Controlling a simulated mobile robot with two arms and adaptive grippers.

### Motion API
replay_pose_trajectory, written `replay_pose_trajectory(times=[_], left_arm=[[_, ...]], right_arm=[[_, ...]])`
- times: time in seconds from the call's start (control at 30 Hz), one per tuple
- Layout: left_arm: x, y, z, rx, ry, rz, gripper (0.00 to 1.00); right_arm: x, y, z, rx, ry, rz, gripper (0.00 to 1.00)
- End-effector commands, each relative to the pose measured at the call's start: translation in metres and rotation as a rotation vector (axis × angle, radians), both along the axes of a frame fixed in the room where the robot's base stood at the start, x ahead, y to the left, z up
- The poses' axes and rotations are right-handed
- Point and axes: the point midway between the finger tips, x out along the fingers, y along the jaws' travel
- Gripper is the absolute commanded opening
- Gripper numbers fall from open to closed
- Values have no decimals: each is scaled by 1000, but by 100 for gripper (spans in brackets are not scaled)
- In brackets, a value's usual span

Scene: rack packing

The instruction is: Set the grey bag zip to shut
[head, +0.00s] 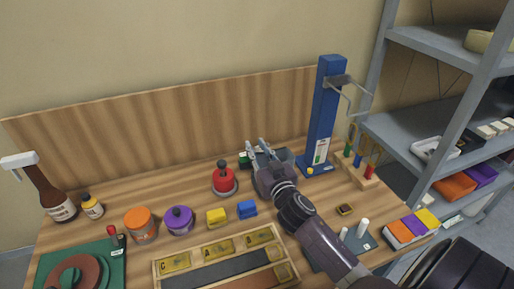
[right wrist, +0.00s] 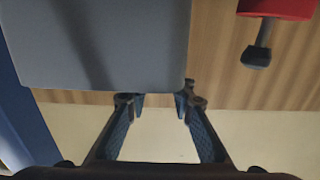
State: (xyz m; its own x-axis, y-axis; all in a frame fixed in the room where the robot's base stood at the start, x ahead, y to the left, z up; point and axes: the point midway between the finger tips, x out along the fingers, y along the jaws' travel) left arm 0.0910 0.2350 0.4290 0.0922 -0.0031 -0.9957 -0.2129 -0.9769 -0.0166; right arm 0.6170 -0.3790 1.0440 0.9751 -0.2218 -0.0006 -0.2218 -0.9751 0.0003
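A grey block-like thing, probably the grey bag (head: 287,156), stands at the back of the table, partly hidden behind my right gripper (head: 259,149). In the right wrist view the grey bag (right wrist: 105,45) fills the upper left as a plain grey face. I cannot make out its zip or whether that is open or shut. My right gripper (right wrist: 160,100) has its fingers apart, with nothing seen between them. The fingertips are close to the bag's edge in that view; I cannot tell whether they touch it. My left gripper is not in view.
A red domed thing with a black knob (head: 224,181) stands left of my right gripper. A blue post (head: 323,115) with metal hooks stands to the right, beside a wooden peg rack (head: 368,179). Jars, small blocks and a wooden tray (head: 292,271) occupy the front.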

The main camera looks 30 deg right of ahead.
Motion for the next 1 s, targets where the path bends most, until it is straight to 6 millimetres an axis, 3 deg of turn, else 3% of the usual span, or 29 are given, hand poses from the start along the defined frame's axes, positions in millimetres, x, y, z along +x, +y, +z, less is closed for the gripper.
replay_pose_trajectory(times=[0.17, 0.6, 1.0], left_arm=[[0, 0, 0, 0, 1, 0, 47], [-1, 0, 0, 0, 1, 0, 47], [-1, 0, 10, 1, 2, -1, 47]], right_arm=[[0, 0, 0, 0, 0, 0, 0], [-1, -4, 0, -1, 1, -1, 0], [-19, -83, -1, -3, 4, -1, 0]])
